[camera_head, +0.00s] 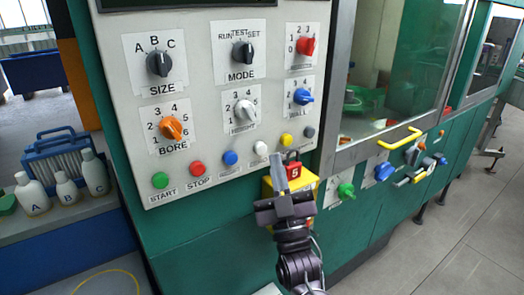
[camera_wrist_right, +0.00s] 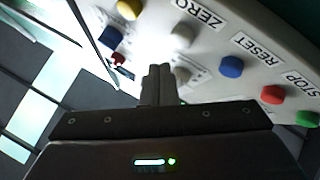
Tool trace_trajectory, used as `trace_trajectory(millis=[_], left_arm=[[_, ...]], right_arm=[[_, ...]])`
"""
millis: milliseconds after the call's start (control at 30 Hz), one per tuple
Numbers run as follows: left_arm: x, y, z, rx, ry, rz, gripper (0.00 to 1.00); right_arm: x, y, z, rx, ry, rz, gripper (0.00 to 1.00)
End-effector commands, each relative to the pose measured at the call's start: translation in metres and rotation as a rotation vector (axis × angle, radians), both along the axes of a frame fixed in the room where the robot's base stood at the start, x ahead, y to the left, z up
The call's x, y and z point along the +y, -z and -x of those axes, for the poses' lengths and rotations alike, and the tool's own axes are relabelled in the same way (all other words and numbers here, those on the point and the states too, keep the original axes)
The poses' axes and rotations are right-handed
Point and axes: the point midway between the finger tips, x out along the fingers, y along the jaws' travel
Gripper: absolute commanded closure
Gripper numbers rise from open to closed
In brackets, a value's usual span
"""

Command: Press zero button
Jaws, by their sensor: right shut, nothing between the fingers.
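The zero button is the white button (camera_head: 261,148) in the row along the panel's lower edge, right of the blue RESET button. It also shows in the right wrist view as a white button (camera_wrist_right: 182,35) beside its ZERO label (camera_wrist_right: 200,15). My right gripper (camera_head: 277,160) is shut and empty. Its fingertips appear just below and right of the white button in the head view; I cannot tell the gap to the panel. In the wrist view the shut fingers (camera_wrist_right: 160,70) point towards the panel, below the button in the picture. My left gripper is not in view.
The row also has green START (camera_head: 160,180), red STOP (camera_head: 197,168), blue RESET (camera_head: 230,157), yellow (camera_head: 286,139) and grey (camera_head: 309,131) buttons. Several knobs sit above. A yellow box (camera_head: 311,183) with a red padlock (camera_head: 293,172) is behind my gripper. White bottles (camera_head: 95,172) stand left.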

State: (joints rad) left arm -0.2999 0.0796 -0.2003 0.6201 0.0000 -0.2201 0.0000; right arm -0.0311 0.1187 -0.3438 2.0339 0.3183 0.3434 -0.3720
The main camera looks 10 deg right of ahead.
Motion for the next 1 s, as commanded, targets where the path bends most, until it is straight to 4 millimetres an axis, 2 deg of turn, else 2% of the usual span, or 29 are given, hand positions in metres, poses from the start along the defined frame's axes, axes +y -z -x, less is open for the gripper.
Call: trace_trajectory(millis=[267,1000], left_arm=[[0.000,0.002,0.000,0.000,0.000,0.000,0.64],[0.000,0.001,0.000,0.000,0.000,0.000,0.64]], right_arm=[[0.005,0.000,-0.014,0.000,0.000,0.000,1.00],[0.005,0.000,-0.014,0.000,0.000,0.000,1.00]])
